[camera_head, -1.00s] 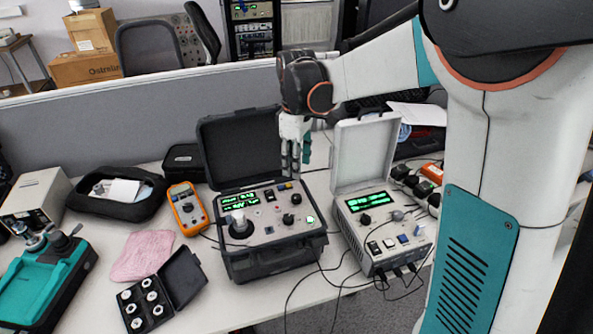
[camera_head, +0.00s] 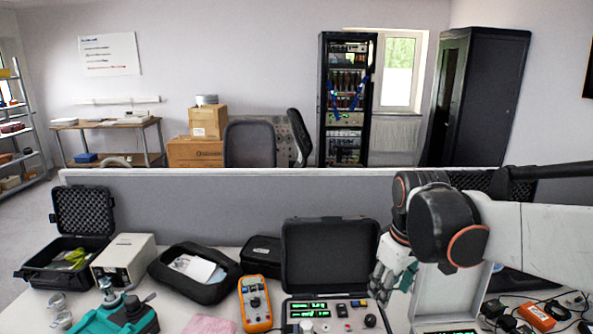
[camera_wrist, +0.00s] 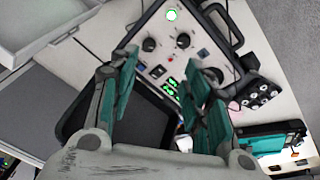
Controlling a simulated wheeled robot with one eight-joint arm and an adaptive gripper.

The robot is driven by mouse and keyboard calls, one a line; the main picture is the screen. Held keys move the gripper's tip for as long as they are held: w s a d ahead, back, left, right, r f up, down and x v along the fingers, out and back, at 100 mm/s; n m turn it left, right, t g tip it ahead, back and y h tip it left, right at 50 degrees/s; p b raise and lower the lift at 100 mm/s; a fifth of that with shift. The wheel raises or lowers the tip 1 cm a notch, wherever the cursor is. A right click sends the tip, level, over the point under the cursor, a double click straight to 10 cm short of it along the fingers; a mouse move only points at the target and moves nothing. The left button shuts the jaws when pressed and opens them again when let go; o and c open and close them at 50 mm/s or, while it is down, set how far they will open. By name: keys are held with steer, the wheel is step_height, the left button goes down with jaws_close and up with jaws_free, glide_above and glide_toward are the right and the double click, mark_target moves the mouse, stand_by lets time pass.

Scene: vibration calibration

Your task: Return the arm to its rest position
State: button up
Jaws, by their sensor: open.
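My gripper (camera_head: 388,281) hangs from the wrist at the right of the head view, fingers pointing down. In the wrist view my gripper (camera_wrist: 160,95) shows its two teal-padded fingers spread apart, with nothing held between them. It is above and to the right of the open black calibrator case (camera_head: 330,258), whose panel has lit green displays and knobs. The case panel (camera_wrist: 185,45) also shows in the wrist view beyond the fingers. A light-lidded instrument case (camera_head: 440,300) stands to the right, partly hidden behind my arm.
An orange multimeter (camera_head: 256,303), a black pouch (camera_head: 190,288) and a teal device (camera_head: 110,318) lie along the table. A grey partition (camera_head: 230,210) runs behind it. Cables and an orange-labelled item (camera_head: 536,316) are at the right.

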steer(key=s+m+t, duration=0.4)
steer(key=s+m, duration=0.2)
steer(key=s, duration=0.9)
steer(key=shift+f+t, duration=0.25)
steer(key=shift+t, duration=0.15)
stand_by(1.9)
